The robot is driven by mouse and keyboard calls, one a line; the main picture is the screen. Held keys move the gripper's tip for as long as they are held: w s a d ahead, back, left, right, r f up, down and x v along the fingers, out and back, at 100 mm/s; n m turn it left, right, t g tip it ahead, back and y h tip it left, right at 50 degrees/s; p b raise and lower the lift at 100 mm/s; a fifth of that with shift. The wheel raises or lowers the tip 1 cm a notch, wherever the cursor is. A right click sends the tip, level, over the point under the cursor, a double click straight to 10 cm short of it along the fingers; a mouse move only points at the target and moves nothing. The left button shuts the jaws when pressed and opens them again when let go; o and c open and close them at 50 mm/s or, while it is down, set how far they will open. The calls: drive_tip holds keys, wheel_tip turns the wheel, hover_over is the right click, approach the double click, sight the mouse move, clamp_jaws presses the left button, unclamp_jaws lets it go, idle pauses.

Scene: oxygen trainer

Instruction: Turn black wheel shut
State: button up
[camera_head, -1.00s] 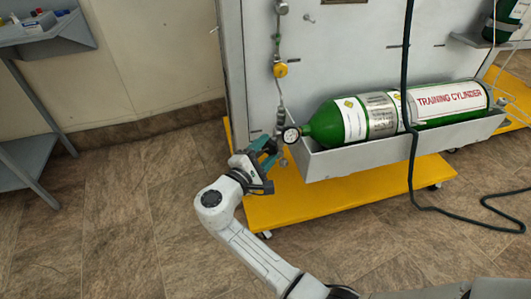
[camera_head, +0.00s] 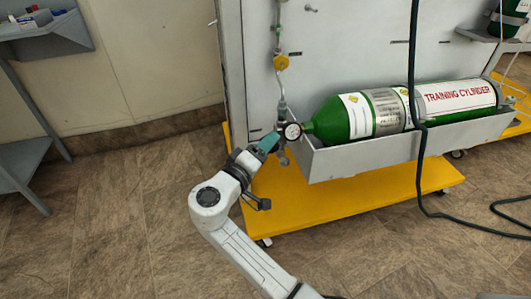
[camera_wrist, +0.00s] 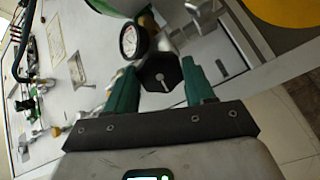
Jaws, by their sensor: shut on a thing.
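The black wheel (camera_wrist: 160,74) is a dark, faceted knob with a pale stem at its centre, in the middle of the wrist view. My gripper (camera_wrist: 158,84) has one green finger on each side of it and is shut on it. In the head view my gripper (camera_head: 272,140) is at the valve end of the green training cylinder (camera_head: 355,118), and the wheel cannot be made out there. A round white-faced gauge (camera_head: 292,131) sits beside my fingertips; it also shows in the wrist view (camera_wrist: 131,41), just left of the wheel.
The cylinder lies in a grey tray (camera_head: 370,158) on a yellow wheeled base (camera_head: 350,205). A pipe with a yellow fitting (camera_head: 281,63) runs up the panel above the gauge. A dark hose (camera_head: 414,60) hangs before the cylinder. The floor at left is clear.

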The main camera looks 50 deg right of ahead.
drive_tip(key=shift+s+f+m+b, duration=0.1)
drive_tip(key=shift+m+b, duration=0.2)
drive_tip(key=shift+m, duration=7.6)
drive_tip(key=o, duration=1)
drive_tip(key=shift+o, duration=0.2)
drive_tip(key=s+a+p, duration=0.1)
drive_tip(key=a+p, duration=0.2)
drive_tip(key=a, duration=0.7)
drive_tip(key=shift+s+a, duration=0.2)
drive_tip(key=shift+a, duration=0.2)
